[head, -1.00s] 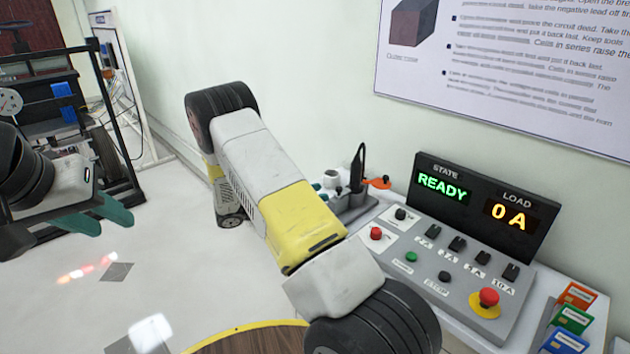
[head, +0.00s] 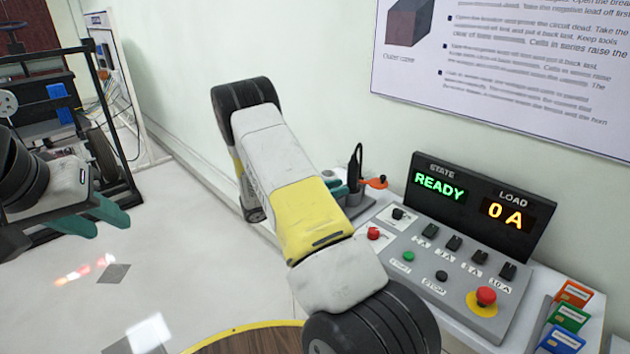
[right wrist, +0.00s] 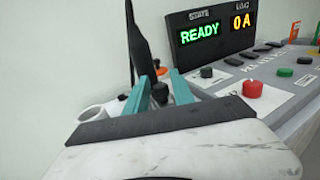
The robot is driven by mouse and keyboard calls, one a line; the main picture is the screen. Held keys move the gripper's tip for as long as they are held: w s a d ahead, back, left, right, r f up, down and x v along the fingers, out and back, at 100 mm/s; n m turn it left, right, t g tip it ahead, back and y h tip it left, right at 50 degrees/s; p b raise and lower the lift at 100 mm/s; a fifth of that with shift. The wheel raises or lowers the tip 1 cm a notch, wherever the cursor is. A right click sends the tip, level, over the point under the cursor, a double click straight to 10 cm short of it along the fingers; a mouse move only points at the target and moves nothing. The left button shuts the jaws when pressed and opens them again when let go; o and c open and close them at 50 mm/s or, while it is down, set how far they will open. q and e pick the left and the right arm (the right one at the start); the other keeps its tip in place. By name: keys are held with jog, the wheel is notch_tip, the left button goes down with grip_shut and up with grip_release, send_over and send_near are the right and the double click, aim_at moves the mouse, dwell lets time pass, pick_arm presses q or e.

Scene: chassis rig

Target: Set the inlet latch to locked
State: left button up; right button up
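My right gripper (right wrist: 159,78) is open in the right wrist view, its two teal fingers on either side of a small dark knob (right wrist: 160,93). Gaps seem to show beside the knob. I cannot tell for sure whether this knob is the inlet latch; no label on it is readable. A tall black upright part (right wrist: 140,45) stands just behind the left finger. In the head view my right arm hides most of this grey fixture (head: 362,203), with its orange lever (head: 377,182) showing. My left gripper (head: 108,225) is open and empty at far left.
The control panel (head: 418,262) reads READY and 0 A, with a red knob (head: 373,233), a black knob (head: 398,214) and a red stop button (head: 486,296). Coloured cards (head: 570,318) stand at right.

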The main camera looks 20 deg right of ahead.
grip_shut()
